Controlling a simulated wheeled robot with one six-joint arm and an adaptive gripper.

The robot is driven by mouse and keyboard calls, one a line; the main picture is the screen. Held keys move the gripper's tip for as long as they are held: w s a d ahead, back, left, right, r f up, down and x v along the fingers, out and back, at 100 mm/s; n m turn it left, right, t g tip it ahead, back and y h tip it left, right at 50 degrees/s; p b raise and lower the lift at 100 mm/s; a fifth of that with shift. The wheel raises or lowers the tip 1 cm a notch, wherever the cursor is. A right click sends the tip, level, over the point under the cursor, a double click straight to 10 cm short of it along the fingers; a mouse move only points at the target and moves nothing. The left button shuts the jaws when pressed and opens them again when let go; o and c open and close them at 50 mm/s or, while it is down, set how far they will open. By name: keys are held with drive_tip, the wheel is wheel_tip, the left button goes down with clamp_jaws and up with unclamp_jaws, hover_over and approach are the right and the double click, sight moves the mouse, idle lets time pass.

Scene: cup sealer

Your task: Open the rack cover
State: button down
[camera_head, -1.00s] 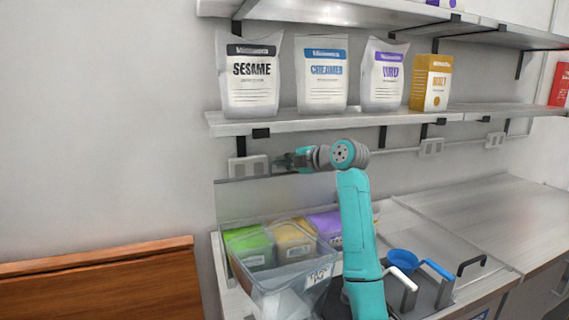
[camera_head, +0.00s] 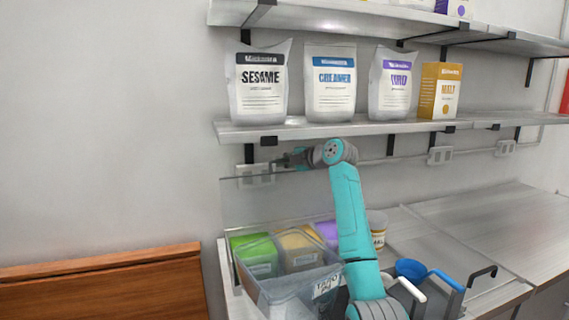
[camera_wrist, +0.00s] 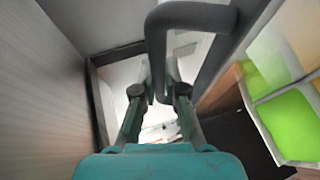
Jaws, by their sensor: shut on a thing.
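The rack cover (camera_head: 275,205) is a clear panel standing raised at the back of the rack, above its open top. The rack (camera_head: 262,293) is a clear box holding green, tan and purple packs. My gripper (camera_head: 288,160) is at the cover's upper edge, just under the wall shelf. In the wrist view my gripper (camera_wrist: 160,78) is shut on the cover's dark grey handle (camera_wrist: 190,14), a bent bar running between the fingers. The fingertips are partly hidden by the handle.
A shelf (camera_head: 350,129) with several bags and a yellow box is close above my gripper. A wall socket (camera_head: 254,174) is behind it. The counter (camera_head: 480,215) farther right is clear.

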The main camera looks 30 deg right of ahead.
drive_tip(key=c, duration=1.5)
unclamp_jaws()
drive_tip(key=shift+s, duration=0.1)
drive_tip(key=v, duration=1.2)
drive_tip(key=shift+a, duration=0.1)
